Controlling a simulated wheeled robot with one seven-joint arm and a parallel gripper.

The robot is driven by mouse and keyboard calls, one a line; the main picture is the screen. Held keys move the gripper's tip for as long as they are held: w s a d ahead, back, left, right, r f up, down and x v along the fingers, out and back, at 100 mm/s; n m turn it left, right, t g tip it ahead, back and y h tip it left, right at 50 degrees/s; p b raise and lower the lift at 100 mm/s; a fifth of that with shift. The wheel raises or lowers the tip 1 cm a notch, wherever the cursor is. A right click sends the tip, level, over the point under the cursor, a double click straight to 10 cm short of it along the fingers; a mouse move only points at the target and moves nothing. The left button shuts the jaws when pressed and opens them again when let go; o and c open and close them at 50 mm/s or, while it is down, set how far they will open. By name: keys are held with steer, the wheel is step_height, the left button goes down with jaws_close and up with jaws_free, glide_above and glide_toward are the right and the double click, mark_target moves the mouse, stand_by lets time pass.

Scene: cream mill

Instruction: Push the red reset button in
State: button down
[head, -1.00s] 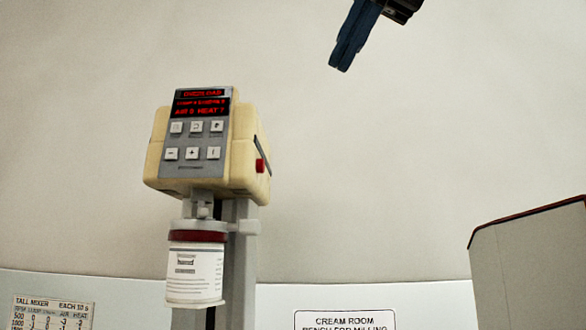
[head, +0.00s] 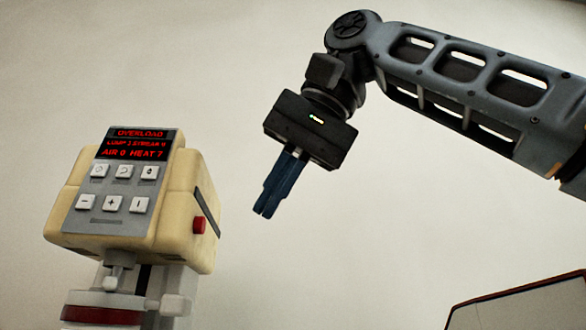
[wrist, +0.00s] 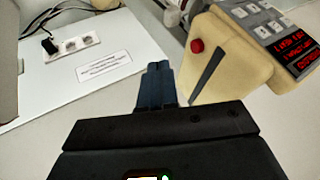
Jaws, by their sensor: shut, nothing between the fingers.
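The red reset button (head: 199,225) sticks out of the right side of the cream mixer head (head: 185,170), below a dark slanted strip. The button also shows in the wrist view (wrist: 197,46), near the edge of the mixer head's side. My gripper (head: 265,213) is shut and empty, its blue fingers pointing down and left. It is to the right of the button, apart from it, with a clear gap. In the wrist view the fingertips (wrist: 158,66) lie left of and below the button. The mixer's display (head: 137,143) reads OVERLOAD and AIR 0 HEAT 7 in red.
A box-like thing with a dark red rim (head: 520,305) is at the lower right.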

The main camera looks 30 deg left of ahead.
mark_target(203, 225)
steer(key=shift+s+a+f+p, duration=0.15)
steer(key=shift+s+a+f, duration=0.15)
steer(key=shift+a, duration=0.45)
steer(key=shift+s+a+f+p, duration=0.1)
steer(key=shift+s+a+f, duration=0.2)
steer(key=shift+a, duration=0.5)
steer(key=shift+s+a+f+p, duration=0.2)
steer(key=shift+s+a, duration=0.2)
steer(key=shift+a, duration=0.35)
